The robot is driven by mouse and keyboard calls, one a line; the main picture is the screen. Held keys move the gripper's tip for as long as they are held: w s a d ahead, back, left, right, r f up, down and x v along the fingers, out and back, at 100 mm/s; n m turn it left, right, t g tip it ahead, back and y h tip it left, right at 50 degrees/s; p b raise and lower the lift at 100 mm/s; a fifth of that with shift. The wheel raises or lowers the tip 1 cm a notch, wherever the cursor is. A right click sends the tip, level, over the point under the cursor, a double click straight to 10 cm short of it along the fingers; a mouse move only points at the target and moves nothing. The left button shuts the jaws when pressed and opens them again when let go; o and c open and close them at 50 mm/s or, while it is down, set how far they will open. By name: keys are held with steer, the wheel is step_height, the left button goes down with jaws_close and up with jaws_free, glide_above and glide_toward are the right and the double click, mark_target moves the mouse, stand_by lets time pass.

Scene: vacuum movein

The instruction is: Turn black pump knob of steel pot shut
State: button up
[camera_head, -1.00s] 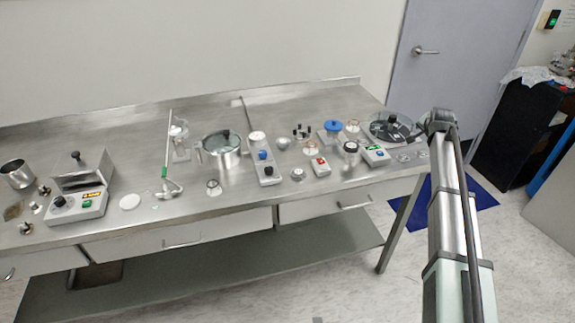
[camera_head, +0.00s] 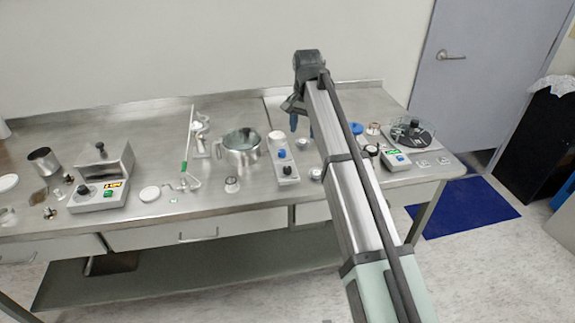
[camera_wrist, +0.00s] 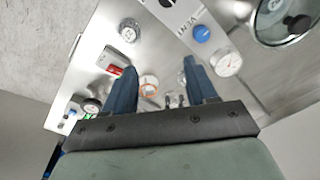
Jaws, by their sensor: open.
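The steel pot (camera_head: 241,154) with a glass lid stands on the bench, left of my arm in the head view. It also shows at the top right in the wrist view (camera_wrist: 286,22). Beside it is a grey valve box with a round gauge (camera_head: 276,135), a blue knob (camera_head: 281,153) and a black knob (camera_head: 287,170). In the wrist view the blue knob (camera_wrist: 202,34) lies beside lettering, and a dark knob (camera_wrist: 166,2) is cut by the top edge. My gripper (camera_head: 301,122) is open and empty, above the bench and apart from the box; its blue fingers (camera_wrist: 160,68) point toward the bench.
A clamp stand with a green-marked rod (camera_head: 186,150) and a small jar (camera_head: 232,185) stand left of the box. A red-switched box (camera_wrist: 112,62) lies below my fingers. My arm hides part of the bench.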

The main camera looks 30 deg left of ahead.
steer(key=r, duration=0.2)
glide_above(288, 168)
steer(key=shift+n+g+h, duration=0.3)
steer(key=shift+n+g, duration=0.1)
step_height(288, 168, down, 14)
steer(key=shift+f, duration=0.1)
steer(key=c, duration=1.1)
steer(key=shift+o, duration=0.2)
